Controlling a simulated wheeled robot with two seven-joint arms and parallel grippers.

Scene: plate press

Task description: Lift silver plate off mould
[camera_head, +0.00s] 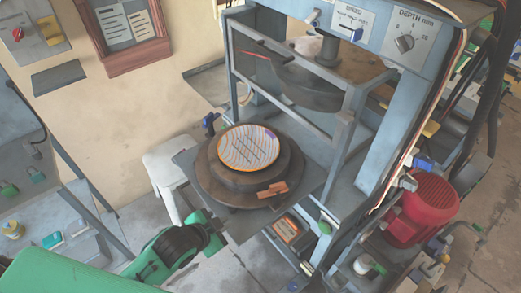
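The plate (248,147) is a round, pale silver disc with dark stripes and an orange edge. It lies flat on top of the round brown mould (218,186), which sits on the grey bed of the press. My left gripper (218,229) is dark, on a green arm coming in from the lower left. It is beside the front left edge of the press bed, below and left of the plate and apart from it. Its fingers are too small and dark to tell their opening. My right gripper is not in view.
The upper press head (308,88) hangs above and behind the mould inside a grey frame. An orange-brown block (272,190) is at the mould's front edge. A white stool (166,163) stands left, and a red motor (421,207) right. The space left of the plate looks open.

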